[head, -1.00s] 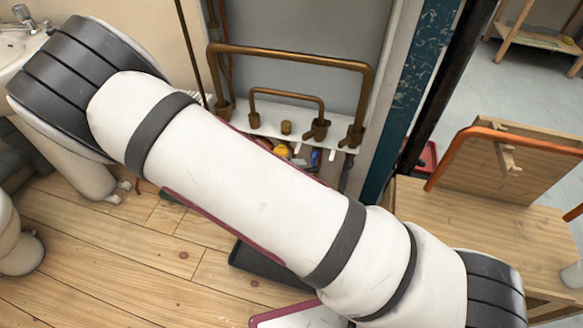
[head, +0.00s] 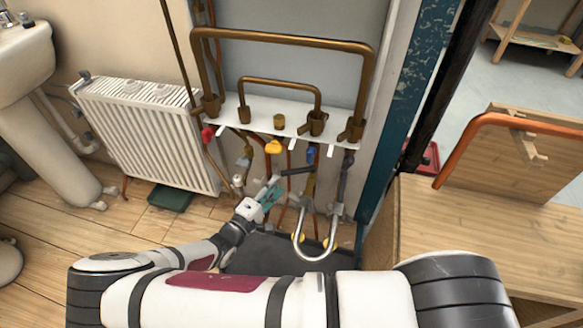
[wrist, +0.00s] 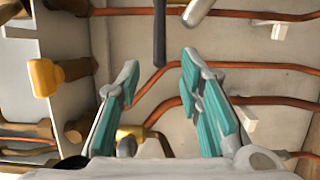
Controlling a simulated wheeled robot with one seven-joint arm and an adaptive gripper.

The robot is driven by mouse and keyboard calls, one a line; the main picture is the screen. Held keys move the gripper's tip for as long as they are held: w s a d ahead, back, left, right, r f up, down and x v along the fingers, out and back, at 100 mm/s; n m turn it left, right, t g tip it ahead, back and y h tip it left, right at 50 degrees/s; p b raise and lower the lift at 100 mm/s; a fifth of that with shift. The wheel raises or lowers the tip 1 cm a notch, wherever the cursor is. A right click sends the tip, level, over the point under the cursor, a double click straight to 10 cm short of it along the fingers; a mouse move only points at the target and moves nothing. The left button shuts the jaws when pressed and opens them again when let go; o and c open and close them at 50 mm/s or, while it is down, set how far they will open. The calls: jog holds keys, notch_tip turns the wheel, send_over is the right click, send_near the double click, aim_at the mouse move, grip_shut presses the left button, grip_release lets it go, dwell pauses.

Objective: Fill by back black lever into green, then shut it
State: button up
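A black lever (head: 297,170) sticks out to the left below a blue fitting under the white pipe shelf. In the wrist view a dark lever (wrist: 160,35) reaches down from the top, between the lines of my two fingers and beyond their tips. My gripper (head: 272,190) is at the left of the lever in the head view. In the wrist view its teal-padded fingers (wrist: 160,85) are wide apart with nothing between them. A dark green tray (head: 170,198) lies on the floor below the radiator, the only green container I can make out.
A yellow knob (head: 273,147) and a red knob (head: 207,135) sit under the white shelf (head: 262,118). Copper pipes run around my gripper. A silver U-shaped pipe (head: 318,256) hangs at its right. A black tray (head: 265,252) lies below. The radiator (head: 150,130) stands left.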

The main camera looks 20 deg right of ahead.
aim_at(288, 170)
jog(key=b+x, duration=0.2)
jog(key=x, duration=0.8)
jog(key=shift+w+d, duration=0.1)
grip_shut()
